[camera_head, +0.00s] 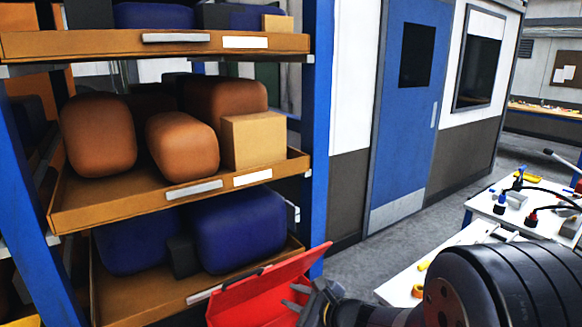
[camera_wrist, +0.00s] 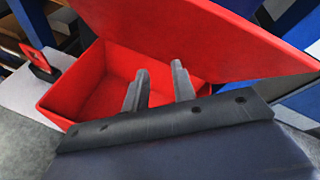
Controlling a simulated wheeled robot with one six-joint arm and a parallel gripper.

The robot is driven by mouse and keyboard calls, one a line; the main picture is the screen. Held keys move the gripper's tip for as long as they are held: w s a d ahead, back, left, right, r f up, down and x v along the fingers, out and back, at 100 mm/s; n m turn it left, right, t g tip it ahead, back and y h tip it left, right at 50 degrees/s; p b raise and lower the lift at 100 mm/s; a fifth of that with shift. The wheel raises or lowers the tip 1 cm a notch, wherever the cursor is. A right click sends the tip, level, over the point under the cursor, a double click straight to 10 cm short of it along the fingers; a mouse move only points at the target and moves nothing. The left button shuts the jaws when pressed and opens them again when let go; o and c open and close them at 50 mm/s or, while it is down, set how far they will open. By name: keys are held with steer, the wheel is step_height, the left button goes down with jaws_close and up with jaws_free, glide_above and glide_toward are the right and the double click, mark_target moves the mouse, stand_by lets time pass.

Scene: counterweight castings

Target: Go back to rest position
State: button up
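My gripper (camera_head: 294,297) is at the bottom of the head view, in front of the red box (camera_head: 235,305). In the wrist view, my gripper's two fingers (camera_wrist: 160,70) stand apart with nothing between them. They point over the red box (camera_wrist: 85,85), whose lid (camera_wrist: 215,35) is raised. The visible part of the box's inside looks empty; the fingers and wrist hide the rest. I cannot tell whether the fingers touch the box.
A blue-framed shelf (camera_head: 317,130) holds trays of brown castings (camera_head: 98,135), blue castings (camera_head: 238,230) and a tan box (camera_head: 253,140). A white table (camera_head: 455,240) with tools stands at right. Grey floor (camera_head: 350,268) is clear before the blue door (camera_head: 405,110).

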steer(key=s+d+b, duration=0.1)
steer(key=s+d, duration=0.3)
steer(key=s, duration=0.3)
steer(key=s+d+b, duration=0.1)
steer(key=s+d, duration=0.3)
steer(key=s, duration=0.3)
steer(key=shift+s+d, duration=0.3)
